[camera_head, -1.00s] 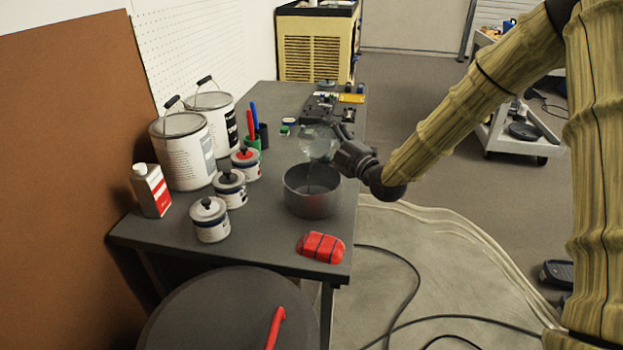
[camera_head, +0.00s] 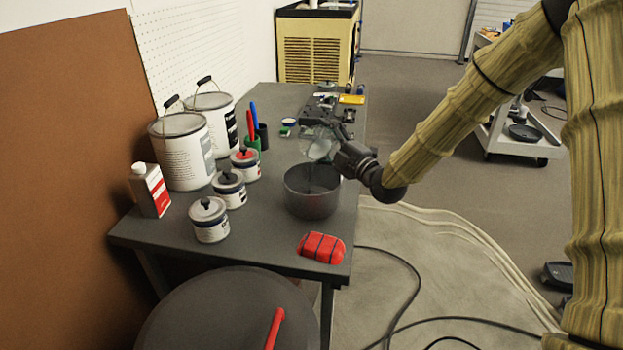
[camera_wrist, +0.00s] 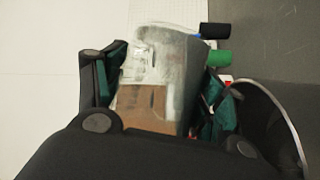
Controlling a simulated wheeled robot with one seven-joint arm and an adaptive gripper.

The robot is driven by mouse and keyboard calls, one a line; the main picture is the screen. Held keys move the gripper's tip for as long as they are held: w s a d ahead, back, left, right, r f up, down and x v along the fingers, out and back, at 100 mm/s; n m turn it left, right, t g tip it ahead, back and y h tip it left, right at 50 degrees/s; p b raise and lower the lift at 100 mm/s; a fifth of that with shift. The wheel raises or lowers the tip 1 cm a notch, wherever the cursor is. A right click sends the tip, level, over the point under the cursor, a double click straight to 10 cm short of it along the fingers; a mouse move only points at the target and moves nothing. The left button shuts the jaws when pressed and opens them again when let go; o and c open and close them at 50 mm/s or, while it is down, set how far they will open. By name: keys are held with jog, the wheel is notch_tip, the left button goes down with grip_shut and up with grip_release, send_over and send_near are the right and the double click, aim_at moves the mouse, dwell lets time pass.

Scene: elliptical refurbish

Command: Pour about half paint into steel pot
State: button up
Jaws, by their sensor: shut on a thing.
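My gripper (camera_head: 340,143) is shut on a clear container (camera_head: 318,147), which it holds tilted above the steel pot (camera_head: 312,203). Pale grey content shows inside the container. A faint thin streak seems to run from its lower edge down into the pot; I cannot tell how much is in either. The pot stands upright on the dark table (camera_head: 270,235), its inside partly visible and dark. In the wrist view the translucent container (camera_wrist: 165,75) sits between both fingers, and the pot's curved rim (camera_wrist: 285,125) shows at the right.
Two large paint cans (camera_head: 185,160) (camera_head: 217,115), several small cans (camera_head: 209,222) and a red-white bottle (camera_head: 152,190) stand to the left. Markers in cups (camera_head: 256,135) stand behind the pot. A red object (camera_head: 321,248) lies at the table's front edge. A round dark surface (camera_head: 215,315) is nearer.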

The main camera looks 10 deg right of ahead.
dwell(0.5)
jog(key=shift+r+p, duration=0.4)
jog(key=shift+p, duration=0.25)
jog(key=shift+w+d+r+m+h+p, duration=0.1)
jog(key=shift+m+h+p, duration=0.2)
jog(key=shift+m+p, duration=0.25)
jog(key=shift+f+m+g+p, duration=0.3)
jog(key=shift+f+m+p, duration=0.05)
jog(key=shift+f+p, duration=0.1)
jog(key=shift+w+f+m+g+h+p, duration=0.1)
jog(key=shift+w+m+g+h+p, duration=0.2)
jog(key=shift+m+p, duration=0.6)
jog(key=shift+s+d+f, duration=0.1)
jog(key=shift+s+f, duration=0.05)
jog(key=shift+f, duration=0.05)
jog(key=shift+r, duration=0.1)
